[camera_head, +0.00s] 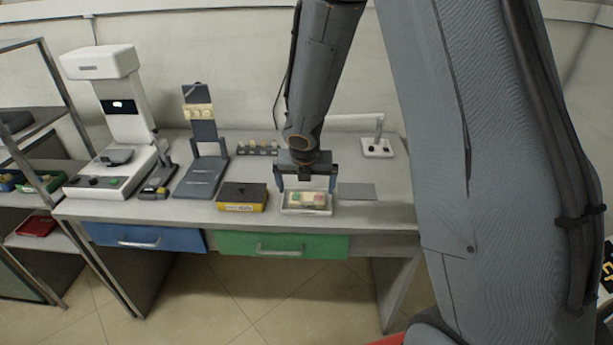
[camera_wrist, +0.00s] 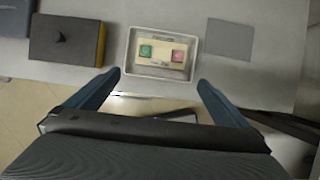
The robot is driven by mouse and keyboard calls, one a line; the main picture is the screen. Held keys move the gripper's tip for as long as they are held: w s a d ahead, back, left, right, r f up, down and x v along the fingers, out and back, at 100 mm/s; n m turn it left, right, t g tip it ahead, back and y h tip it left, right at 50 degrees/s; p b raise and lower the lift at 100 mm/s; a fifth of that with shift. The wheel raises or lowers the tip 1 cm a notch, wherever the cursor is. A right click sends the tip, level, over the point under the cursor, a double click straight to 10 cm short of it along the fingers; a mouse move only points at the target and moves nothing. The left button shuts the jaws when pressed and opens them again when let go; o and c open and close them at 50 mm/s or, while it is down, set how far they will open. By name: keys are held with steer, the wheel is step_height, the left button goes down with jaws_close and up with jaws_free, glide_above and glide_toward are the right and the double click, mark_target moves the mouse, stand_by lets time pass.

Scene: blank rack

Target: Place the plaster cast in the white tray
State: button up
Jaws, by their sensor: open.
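The white tray (camera_head: 306,212) stands near the front edge of the bench, and it also shows in the wrist view (camera_wrist: 160,72). A flat cream block (camera_wrist: 161,60) lies inside it, with a green square piece (camera_wrist: 146,51) and a pink square piece (camera_wrist: 178,55) on it. I cannot tell for sure whether this cream block is the plaster cast. My gripper (camera_head: 306,186) is open, with its fingers pointing down at the tray. In the wrist view its two fingertips (camera_wrist: 159,80) are apart near the tray's sides, with nothing between them.
A dark-topped yellow box (camera_head: 242,195) stands left of the tray, and a flat grey plate (camera_head: 357,191) lies to its right. A small rack of blanks (camera_head: 258,148) is behind. A dark stand with cream pieces (camera_head: 200,135) and a white machine (camera_head: 108,120) are at left.

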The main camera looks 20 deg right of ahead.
steer(key=s+r+m+g, duration=0.1)
steer(key=s+r+m, duration=0.2)
steer(key=s+m, duration=0.4)
steer(key=s+r+m+y, duration=0.1)
steer(key=s+r+m, duration=0.2)
steer(key=s+m, duration=0.4)
steer(key=s+d+r+m+g, duration=0.1)
steer(key=s+r+m, duration=0.3)
steer(key=m, duration=1.4)
steer(key=s, duration=0.3)
steer(key=shift+s+m+g+p, duration=0.3)
steer(key=shift+s+p, duration=0.05)
steer(key=shift+s, duration=0.05)
steer(key=shift+f, duration=0.2)
step_height(320, 180, down, 3)
steer(key=b, duration=0.3)
steer(key=shift+f, duration=0.1)
